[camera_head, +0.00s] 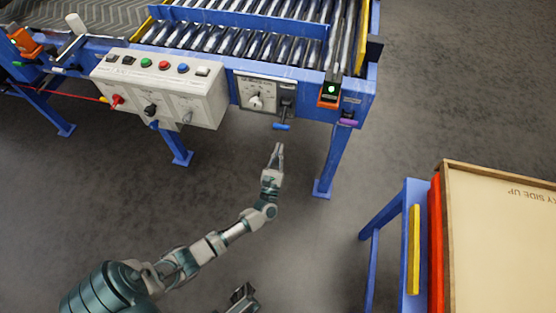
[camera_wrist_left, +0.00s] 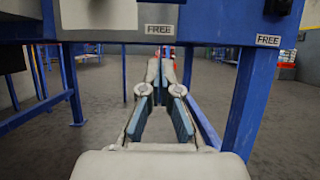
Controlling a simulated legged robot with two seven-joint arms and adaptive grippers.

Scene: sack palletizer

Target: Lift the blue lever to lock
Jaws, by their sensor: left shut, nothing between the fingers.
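The blue lever (camera_head: 282,127) is a short blue handle on a dark stem. It hangs low from the grey dial panel (camera_head: 257,93) on the conveyor's front. My left gripper (camera_head: 279,147) is just below the lever in the head view, apart from it in the picture, with its fingers pointing up toward it. Its fingertips meet in the left wrist view (camera_wrist_left: 160,62), shut and empty. I cannot make out the lever clearly in the left wrist view. A grey and black part, likely my right gripper (camera_head: 243,296), shows at the bottom edge; its jaw state is unclear.
The roller conveyor (camera_head: 225,40) has a blue frame with a leg (camera_head: 331,160) right of my left gripper. A control box (camera_head: 163,88) with buttons and knobs is left of the panel. A blue stand (camera_head: 413,192) with a wooden board is at right. The floor between is clear.

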